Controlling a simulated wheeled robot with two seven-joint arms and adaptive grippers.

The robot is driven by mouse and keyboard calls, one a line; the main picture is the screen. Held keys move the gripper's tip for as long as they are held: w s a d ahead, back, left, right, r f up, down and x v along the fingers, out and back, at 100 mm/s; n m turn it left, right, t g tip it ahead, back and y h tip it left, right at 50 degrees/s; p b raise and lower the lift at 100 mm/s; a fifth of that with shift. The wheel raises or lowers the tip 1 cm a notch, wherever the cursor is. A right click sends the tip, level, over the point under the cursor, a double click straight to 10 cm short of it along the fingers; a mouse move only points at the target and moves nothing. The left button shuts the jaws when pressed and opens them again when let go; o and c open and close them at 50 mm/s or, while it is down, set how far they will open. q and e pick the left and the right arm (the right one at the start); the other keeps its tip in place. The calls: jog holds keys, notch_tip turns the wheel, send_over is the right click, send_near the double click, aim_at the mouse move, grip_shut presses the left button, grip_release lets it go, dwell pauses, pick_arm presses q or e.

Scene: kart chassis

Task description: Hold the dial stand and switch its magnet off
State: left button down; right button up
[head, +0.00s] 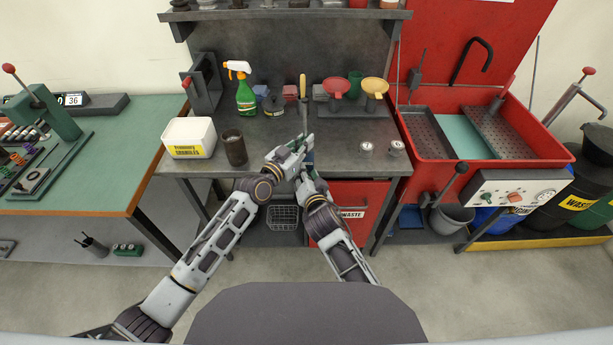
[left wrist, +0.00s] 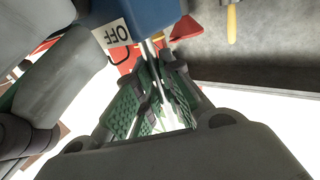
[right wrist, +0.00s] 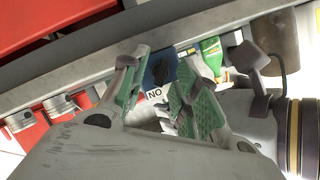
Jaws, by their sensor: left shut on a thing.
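The dial stand has a blue base (head: 309,157) that is mostly hidden by my grippers in the head view. In the left wrist view its blue block (left wrist: 150,14) carries an OFF label (left wrist: 118,33). My left gripper (left wrist: 155,85) is shut on the stand's thin silver post (left wrist: 152,60). In the right wrist view a black knob (right wrist: 164,70) shows on the blue base, with an ON label (right wrist: 154,95) upside down. My right gripper (right wrist: 163,82) is open, its green pads apart on either side of the knob in that view. I cannot tell whether they touch it.
The stand is at the front of the grey bench (head: 270,132). A dark cup (head: 234,148) and a white granules tub (head: 190,138) stand to the left. Red and yellow funnels (head: 374,87), a green spray bottle (head: 245,95) and two small pistons (head: 367,148) are around it.

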jog(key=shift+m+y, duration=0.4)
jog(key=shift+m, duration=0.2)
jog(key=shift+v, duration=5.95)
jog(key=s+a+r+n+t+y, duration=0.2)
jog(key=a+r+y, duration=0.6)
jog(key=r, duration=0.2)
jog(key=shift+s+a+t, duration=0.2)
jog(key=shift+s+t, duration=0.05)
jog(key=shift+t, duration=0.05)
